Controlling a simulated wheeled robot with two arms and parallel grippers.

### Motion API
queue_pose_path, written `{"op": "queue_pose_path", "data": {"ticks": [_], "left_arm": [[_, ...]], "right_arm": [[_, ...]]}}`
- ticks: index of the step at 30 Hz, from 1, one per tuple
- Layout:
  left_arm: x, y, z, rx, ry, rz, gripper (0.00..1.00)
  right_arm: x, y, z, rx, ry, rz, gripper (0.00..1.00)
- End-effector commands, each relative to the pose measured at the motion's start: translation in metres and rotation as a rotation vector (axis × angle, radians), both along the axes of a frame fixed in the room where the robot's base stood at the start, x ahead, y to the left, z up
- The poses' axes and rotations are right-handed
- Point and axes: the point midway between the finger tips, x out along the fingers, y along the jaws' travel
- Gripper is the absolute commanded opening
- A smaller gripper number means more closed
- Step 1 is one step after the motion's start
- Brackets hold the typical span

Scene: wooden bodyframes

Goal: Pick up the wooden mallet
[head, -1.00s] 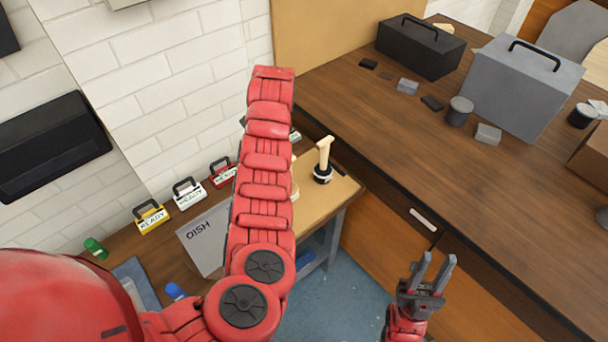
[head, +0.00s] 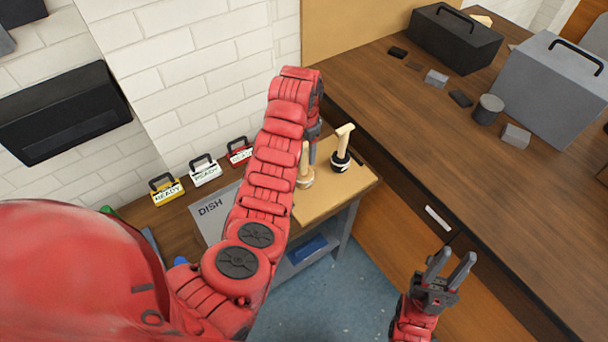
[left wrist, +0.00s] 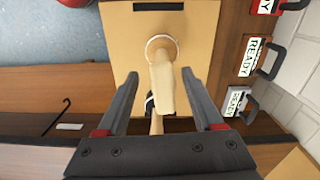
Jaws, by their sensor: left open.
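Two pale wooden tools stand upright on a small wooden-topped stand (head: 345,182). One tool (head: 306,165) has a pale round base. The other (head: 343,148) has a black base and a crosswise top. I cannot tell for sure which is the mallet. My left gripper (head: 312,152) is at the tools, partly hidden behind my red arm. In the left wrist view the open fingers (left wrist: 160,74) have the pale-based tool (left wrist: 162,88) between them, with a gap each side. The black-based tool (left wrist: 149,103) is partly hidden behind it. My right gripper (head: 456,256) is open and empty.
A brown workbench (head: 400,115) on the right holds a black toolbox (head: 455,42), a grey toolbox (head: 550,95) and small parts. Yellow (head: 166,190), white (head: 205,172) and red (head: 239,152) READY carriers line the wall. A DISH panel (head: 210,208) stands beside the stand.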

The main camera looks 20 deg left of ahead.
Motion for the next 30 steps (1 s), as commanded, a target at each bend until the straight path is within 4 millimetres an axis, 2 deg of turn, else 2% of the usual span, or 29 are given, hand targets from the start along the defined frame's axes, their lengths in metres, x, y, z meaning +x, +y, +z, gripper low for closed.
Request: {"op": "queue_pose_path", "data": {"ticks": [1, 7, 15, 21, 30], "left_arm": [[0.0, 0.001, -0.01, -0.001, 0.001, 0.001, 0.68], [0.0, 0.0, -0.018, -0.001, 0.001, 0.002, 0.68], [0.001, 0.002, -0.045, -0.001, 0.008, 0.001, 0.68], [0.002, 0.003, -0.064, 0.0, 0.002, 0.001, 0.68], [0.002, 0.003, -0.068, 0.001, 0.001, 0.001, 0.68]], "right_arm": [[0.0, 0.0, -0.008, 0.0, 0.0, 0.0, 0.33], [0.0, 0.0, -0.009, 0.0, 0.0, 0.0, 0.33], [0.0, 0.0, 0.014, 0.0, 0.0, 0.0, 0.33], [0.0, 0.0, 0.019, 0.0, 0.0, 0.0, 0.33], [0.0, 0.0, 0.019, 0.0, 0.0, 0.0, 0.33]]}}
